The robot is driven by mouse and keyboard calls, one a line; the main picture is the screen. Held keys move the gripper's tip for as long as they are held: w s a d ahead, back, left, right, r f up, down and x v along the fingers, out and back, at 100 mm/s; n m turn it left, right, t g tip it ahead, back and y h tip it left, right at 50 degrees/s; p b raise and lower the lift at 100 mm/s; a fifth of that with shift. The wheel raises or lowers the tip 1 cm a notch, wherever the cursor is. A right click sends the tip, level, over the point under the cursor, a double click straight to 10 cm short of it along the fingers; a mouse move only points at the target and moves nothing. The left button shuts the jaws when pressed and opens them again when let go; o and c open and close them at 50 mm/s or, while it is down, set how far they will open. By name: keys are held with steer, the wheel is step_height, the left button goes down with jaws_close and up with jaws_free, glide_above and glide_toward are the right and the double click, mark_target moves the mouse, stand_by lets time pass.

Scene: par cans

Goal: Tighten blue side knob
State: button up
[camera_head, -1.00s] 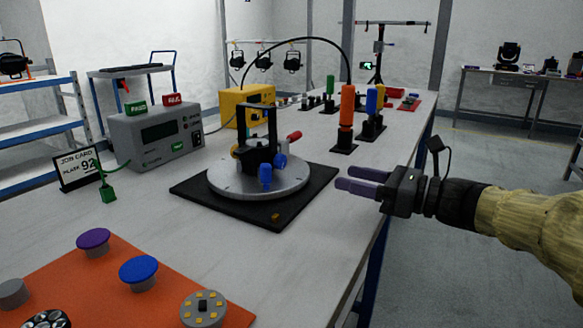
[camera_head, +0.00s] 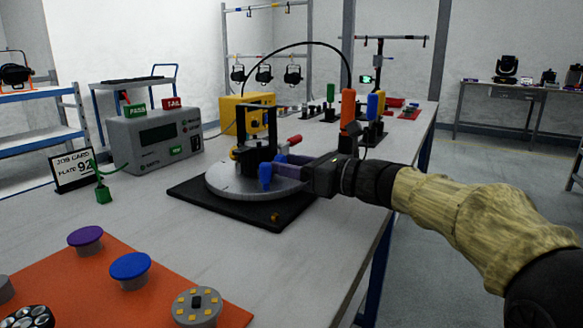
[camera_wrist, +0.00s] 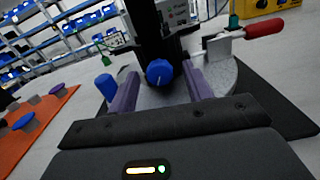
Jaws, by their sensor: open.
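The black fixture (camera_head: 255,152) stands on a round grey plate (camera_head: 225,183) on a black base. In the wrist view, a round blue knob (camera_wrist: 159,72) on the fixture's side lies between the purple fingers of my open gripper (camera_wrist: 160,80), with a gap visible on both sides. In the head view, my gripper (camera_head: 284,166) reaches in from the right and mostly hides this knob. A second, upright blue knob (camera_head: 265,175) stands nearer the camera, left of the fingers; it also shows in the wrist view (camera_wrist: 106,86).
A red-handled lever (camera_wrist: 262,31) sticks out right of the knob in the wrist view. A grey tester (camera_head: 155,140) and job card stand left. An orange mat (camera_head: 75,290) with coloured knobs lies in front. Upright tools (camera_head: 347,105) stand behind my gripper.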

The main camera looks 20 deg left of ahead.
steer(key=shift+c, duration=0.4)
steer(key=c, duration=0.9)
steer(key=shift+r+m+p, duration=0.15)
steer(key=shift+m+p, duration=0.7)
steer(key=shift+m, duration=0.75)
steer(key=o, duration=1)
steer(key=shift+d, duration=0.15)
steer(key=d+p, duration=0.1)
steer(key=d, duration=0.4)
steer(key=s+d+p, duration=0.1)
steer(key=d+p, duration=0.1)
steer(key=d, duration=0.4)
steer(key=d+p, duration=0.2)
steer(key=d, duration=0.4)
steer(key=shift+s+d, duration=0.1)
steer(key=shift+s, duration=0.15)
